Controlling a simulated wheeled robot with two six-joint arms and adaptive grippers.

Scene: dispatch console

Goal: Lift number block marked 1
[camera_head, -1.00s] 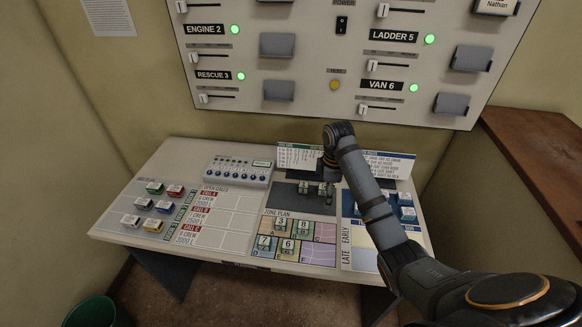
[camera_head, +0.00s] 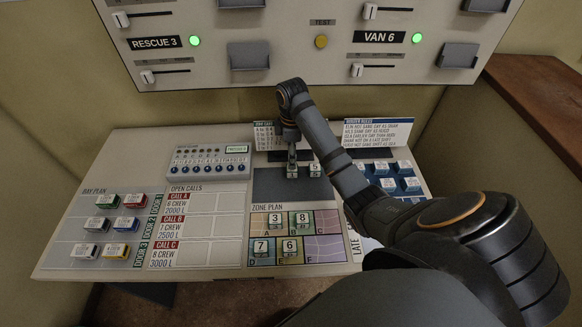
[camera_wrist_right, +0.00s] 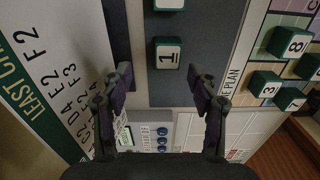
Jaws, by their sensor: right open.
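The number block marked 1 (camera_wrist_right: 168,54) is green with a white top and stands on the dark grey pad (camera_head: 262,184). In the right wrist view it lies just beyond the fingertips, roughly centred between them. My right gripper (camera_wrist_right: 162,82) is open and empty, apart from the block. In the head view the gripper (camera_head: 292,157) hangs over the left block (camera_head: 292,172) on the pad and partly hides it. A second block (camera_head: 315,169) stands to its right. My left gripper is not in view.
Blocks 3, 8, 7 and 6 stand on the zone plan (camera_head: 322,240) in front of the pad. A panel with knobs (camera_head: 208,164) is to the left. A rota card (camera_head: 268,134) stands behind the pad. Blue blocks (camera_head: 385,184) sit to the right.

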